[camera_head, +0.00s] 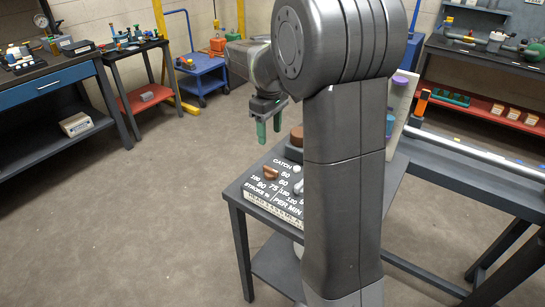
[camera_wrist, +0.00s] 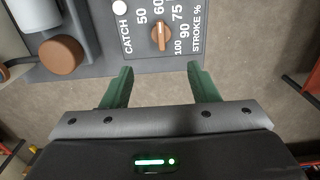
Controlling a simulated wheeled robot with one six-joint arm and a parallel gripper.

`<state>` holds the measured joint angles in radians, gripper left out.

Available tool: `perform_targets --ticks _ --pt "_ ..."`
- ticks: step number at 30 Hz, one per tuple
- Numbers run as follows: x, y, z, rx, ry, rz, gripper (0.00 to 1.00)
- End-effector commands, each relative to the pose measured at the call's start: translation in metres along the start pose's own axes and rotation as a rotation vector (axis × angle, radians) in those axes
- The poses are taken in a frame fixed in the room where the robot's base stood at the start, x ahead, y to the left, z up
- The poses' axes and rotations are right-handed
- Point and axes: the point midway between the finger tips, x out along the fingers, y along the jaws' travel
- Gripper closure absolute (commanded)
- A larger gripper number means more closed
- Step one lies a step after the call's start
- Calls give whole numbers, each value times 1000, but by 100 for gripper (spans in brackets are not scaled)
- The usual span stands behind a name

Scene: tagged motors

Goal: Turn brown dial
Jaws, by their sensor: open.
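The brown dial (camera_head: 270,173) sits on a dark panel (camera_head: 262,193) with white lettering, on a small table. In the wrist view the dial (camera_wrist: 160,37) is an oblong knob with a pale line, circled by stroke numbers and "CATCH" lettering. In the wrist view my gripper (camera_wrist: 159,75) is open and empty. The dial lies ahead of the gap between the fingertips, apart from them. My arm hides part of the panel in the head view.
A round brown cap (camera_wrist: 61,56) on a grey body stands beside the panel; it also shows in the head view (camera_head: 297,135). A white button (camera_wrist: 119,8) is near "CATCH". The table (camera_head: 236,197) has open floor to its left. Benches stand behind.

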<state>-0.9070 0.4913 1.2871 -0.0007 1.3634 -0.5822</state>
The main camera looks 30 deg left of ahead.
Motion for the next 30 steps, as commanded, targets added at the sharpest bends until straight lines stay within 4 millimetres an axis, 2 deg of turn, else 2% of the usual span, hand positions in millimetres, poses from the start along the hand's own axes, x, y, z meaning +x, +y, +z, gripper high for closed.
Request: perform_targets --ticks 5,12,18,24,30 --pt "28 0 1 2 -4 -3 46" --pt "80 0 2 3 -5 -4 46" --pt "114 0 2 4 -2 -2 46" --pt "131 0 1 4 0 -1 46" --pt "133 0 1 4 1 0 46"
